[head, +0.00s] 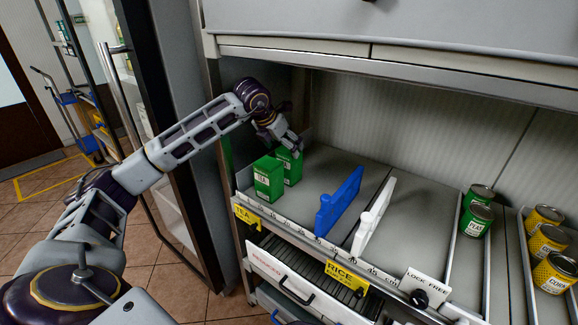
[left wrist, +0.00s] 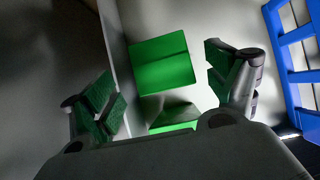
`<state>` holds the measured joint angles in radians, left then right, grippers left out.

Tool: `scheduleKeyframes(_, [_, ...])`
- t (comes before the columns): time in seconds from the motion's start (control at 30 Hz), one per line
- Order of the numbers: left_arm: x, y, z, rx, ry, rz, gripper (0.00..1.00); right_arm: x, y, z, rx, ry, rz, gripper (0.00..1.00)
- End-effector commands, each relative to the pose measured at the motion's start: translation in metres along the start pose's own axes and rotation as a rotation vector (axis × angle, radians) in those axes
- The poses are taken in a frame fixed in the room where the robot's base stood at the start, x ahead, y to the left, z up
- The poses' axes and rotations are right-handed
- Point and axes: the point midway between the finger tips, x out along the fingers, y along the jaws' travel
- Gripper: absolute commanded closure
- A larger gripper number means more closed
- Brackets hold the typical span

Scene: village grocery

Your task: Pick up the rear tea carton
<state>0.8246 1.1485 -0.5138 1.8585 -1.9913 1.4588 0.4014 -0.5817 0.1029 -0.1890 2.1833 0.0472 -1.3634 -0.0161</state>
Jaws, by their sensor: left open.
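Two green tea cartons stand one behind the other in the left lane of the shelf tray. The rear tea carton (head: 292,168) is partly covered by the front tea carton (head: 268,179) and by my left gripper (head: 287,146), which reaches down over it from behind. In the left wrist view the rear carton (left wrist: 163,64) shows its flat green top, lying between the open fingers of my left gripper (left wrist: 163,82). The front carton (left wrist: 174,116) shows lower down, partly cut off by the gripper body. I see no clear finger contact. My right gripper is out of view.
A blue divider (head: 338,203) and a white divider (head: 373,215) stand right of the cartons, with bare tray around them. Green cans (head: 475,221) and yellow cans (head: 548,240) stand further right. An upper shelf (head: 420,67) overhangs.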

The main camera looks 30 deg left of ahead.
Motion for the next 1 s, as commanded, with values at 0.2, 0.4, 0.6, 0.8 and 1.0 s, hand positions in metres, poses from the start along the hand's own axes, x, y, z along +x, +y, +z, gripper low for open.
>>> scheduleKeyframes(0.2, [0.025,-0.004,-0.001,-0.001,0.001,-0.002,0.12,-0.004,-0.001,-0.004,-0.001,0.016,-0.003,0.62])
scheduleKeyframes(0.4, [0.043,-0.003,-0.001,-0.001,0.001,-0.001,0.12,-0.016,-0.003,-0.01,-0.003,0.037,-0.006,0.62])
scheduleKeyframes(0.6, [0.046,-0.003,-0.001,0.0,0.0,0.0,0.12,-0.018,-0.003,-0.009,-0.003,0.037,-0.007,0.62])
scheduleKeyframes(0.8, [0.046,-0.003,-0.001,0.0,0.0,0.0,0.12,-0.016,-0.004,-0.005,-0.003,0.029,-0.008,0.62])
scheduleKeyframes(1.0, [0.046,-0.003,-0.001,0.0,0.0,0.0,0.19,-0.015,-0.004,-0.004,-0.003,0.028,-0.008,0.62])
